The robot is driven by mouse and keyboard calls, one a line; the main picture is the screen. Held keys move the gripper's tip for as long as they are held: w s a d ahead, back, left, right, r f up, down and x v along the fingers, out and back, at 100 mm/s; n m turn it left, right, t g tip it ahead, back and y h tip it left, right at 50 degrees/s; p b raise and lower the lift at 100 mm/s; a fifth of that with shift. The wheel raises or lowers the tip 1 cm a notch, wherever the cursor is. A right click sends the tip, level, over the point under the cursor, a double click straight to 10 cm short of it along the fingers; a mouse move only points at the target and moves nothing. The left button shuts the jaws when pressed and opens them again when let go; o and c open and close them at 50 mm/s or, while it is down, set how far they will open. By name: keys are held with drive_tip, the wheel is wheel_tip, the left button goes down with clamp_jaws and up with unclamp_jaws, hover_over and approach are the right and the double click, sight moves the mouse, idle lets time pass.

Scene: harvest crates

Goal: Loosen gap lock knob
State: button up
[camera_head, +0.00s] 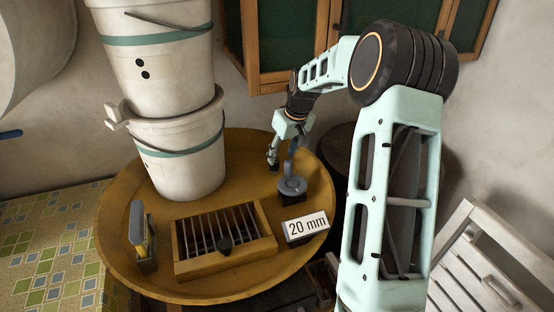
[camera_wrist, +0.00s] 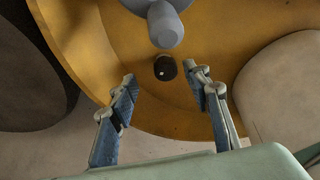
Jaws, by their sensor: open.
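A slatted wooden frame (camera_head: 190,268) lies on the round ochre table, with a dark knob (camera_head: 224,246) at its front part. A grey device (camera_head: 291,187) with an upright part stands behind it to the right. My gripper (camera_head: 272,160) is above the table, just left of the grey device and behind the slatted frame. In the wrist view my gripper (camera_wrist: 161,82) is open and empty. A small black round piece (camera_wrist: 165,68) shows beyond the fingertips, below a grey rounded part (camera_wrist: 165,28). I cannot tell whether this piece is the gap lock knob.
Two stacked white buckets (camera_head: 180,155) stand at the table's back left. A card reading "20 mm" (camera_head: 307,227) stands right of the frame, and a small holder with a yellow piece (camera_head: 145,240) stands left. The round table (camera_head: 120,225) has a raised rim.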

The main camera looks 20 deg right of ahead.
sight(274, 167)
drive_tip(key=shift+s+d+m+h+p, duration=0.2)
drive_tip(key=shift+m+h+p, duration=0.15)
drive_tip(key=shift+m, duration=0.65)
drive_tip(key=w+a+m+g+h+p, duration=0.1)
drive_tip(key=w+a+m+h+p, duration=0.4)
drive_tip(key=m, duration=0.7)
drive_tip(key=shift+y, duration=0.55)
drive_tip(key=shift+s+d+f+p, duration=0.1)
drive_tip(key=shift+d+f+p, duration=0.4)
drive_tip(key=shift+f, duration=0.55)
drive_tip(key=shift+s+d+f+p, duration=0.15)
drive_tip(key=shift+d+f+p, duration=0.2)
drive_tip(key=shift+d+f, duration=0.55)
drive_tip(key=shift+s+d+f+p, duration=0.1)
drive_tip(key=shift+d+f+p, duration=0.25)
drive_tip(key=shift+f, duration=0.9)
drive_tip(key=shift+c, duration=0.4)
drive_tip(key=c, duration=1)
drive_tip(key=shift+c, duration=0.4)
